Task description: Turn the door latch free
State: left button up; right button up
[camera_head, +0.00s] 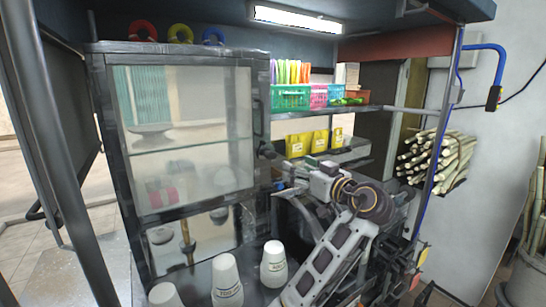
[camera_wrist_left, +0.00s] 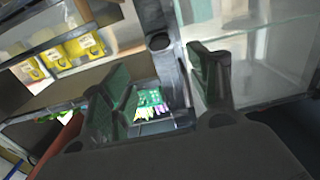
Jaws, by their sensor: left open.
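The glass-fronted cabinet (camera_head: 190,135) with a dark metal frame stands left of centre in the head view; its door looks closed. My left gripper (camera_head: 272,170) is at the cabinet's right frame edge, its fingers partly lost against the dark frame. In the left wrist view my left gripper (camera_wrist_left: 162,80) is open, with one finger on either side of a dark upright post. A dark round knob (camera_wrist_left: 159,42), perhaps the latch, shows on that post between the fingers. I cannot tell whether the fingers touch it. My right gripper is not in view.
White cups (camera_head: 226,280) stand on the counter below the cabinet. Coloured baskets (camera_head: 290,97) sit on a shelf right of it, with yellow packets (camera_head: 319,141) beneath. Sugarcane stalks (camera_head: 436,158) are stacked at the right. A dark pole (camera_head: 45,130) rises at the left.

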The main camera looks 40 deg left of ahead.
pick_arm(q)
jog(key=shift+a, duration=0.1)
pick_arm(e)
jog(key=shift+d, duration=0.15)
pick_arm(q)
jog(key=p, duration=0.1)
send_near(273, 155)
jog(key=p+x, duration=0.2)
jog(key=x, duration=0.6)
jog(key=shift+w+a, duration=0.15)
jog(key=shift+a, duration=0.55)
jog(key=shift+c, duration=1.2)
jog(key=c, duration=0.7)
jog(key=shift+c, duration=0.3)
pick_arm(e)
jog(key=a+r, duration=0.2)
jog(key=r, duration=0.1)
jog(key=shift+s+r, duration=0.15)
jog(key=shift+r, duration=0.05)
